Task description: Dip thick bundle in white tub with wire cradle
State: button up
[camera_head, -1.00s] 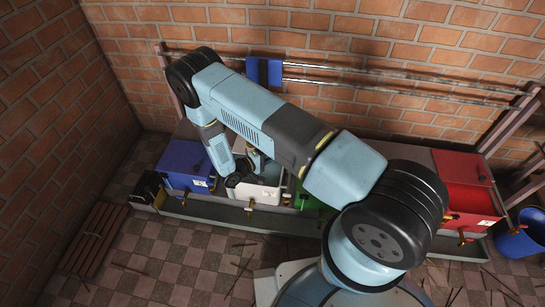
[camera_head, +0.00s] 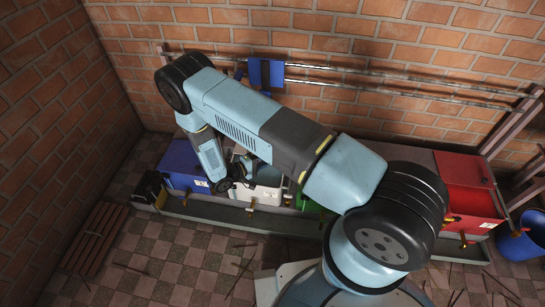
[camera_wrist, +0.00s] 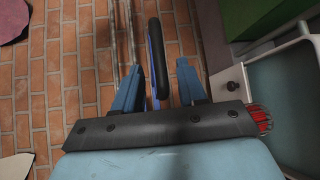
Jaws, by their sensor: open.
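The white tub (camera_head: 268,194) stands in the row between the blue and green tubs, partly hidden by my arm. In the wrist view its pale rim and grey inside (camera_wrist: 290,90) show at the right. A small red striped thing (camera_wrist: 261,118) shows beside my gripper's base; I cannot tell whether it is the bundle or the cradle. My gripper (camera_wrist: 160,85) is open, and a black bar with a blue edge (camera_wrist: 159,60) shows between its fingers. I cannot tell whether they touch it. In the head view my arm mostly hides the gripper. No wire cradle can be made out.
A blue panel (camera_head: 266,73) hangs on metal rails (camera_head: 400,83) along the brick wall. A blue tub (camera_head: 185,164) stands left, a red tub (camera_head: 470,200) right. A blue bucket (camera_head: 521,240) and a slatted wooden rack (camera_head: 95,238) stand on the floor.

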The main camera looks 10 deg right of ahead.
jog(key=v, duration=0.9)
jog(key=shift+s+a, duration=0.1)
jog(key=shift+a, duration=0.05)
jog(key=w+d+r+m+g+y, duration=0.1)
jog(key=d+r+m+g+y, duration=0.2)
jog(key=r, duration=0.9)
jog(key=w+d+r+m+g+y, duration=0.15)
jog(key=d+r, duration=0.35)
jog(key=r, duration=0.8)
jog(key=d+r+m+g+y, duration=0.15)
jog(key=d+r+g, duration=0.25)
jog(key=r, duration=0.8)
jog(key=s+d+r+t+y, duration=0.3)
jog(key=s+d+r, duration=0.3)
jog(key=s+r, duration=0.5)
jog(key=s+d+r+t+y, duration=0.4)
jog(key=s+d+r+y, duration=0.1)
jog(key=s+r, duration=0.6)
jog(key=shift+s+d+r+m+y, duration=0.35)
jog(key=shift+s+d+m+y, duration=0.05)
jog(key=shift+s+d, duration=0.45)
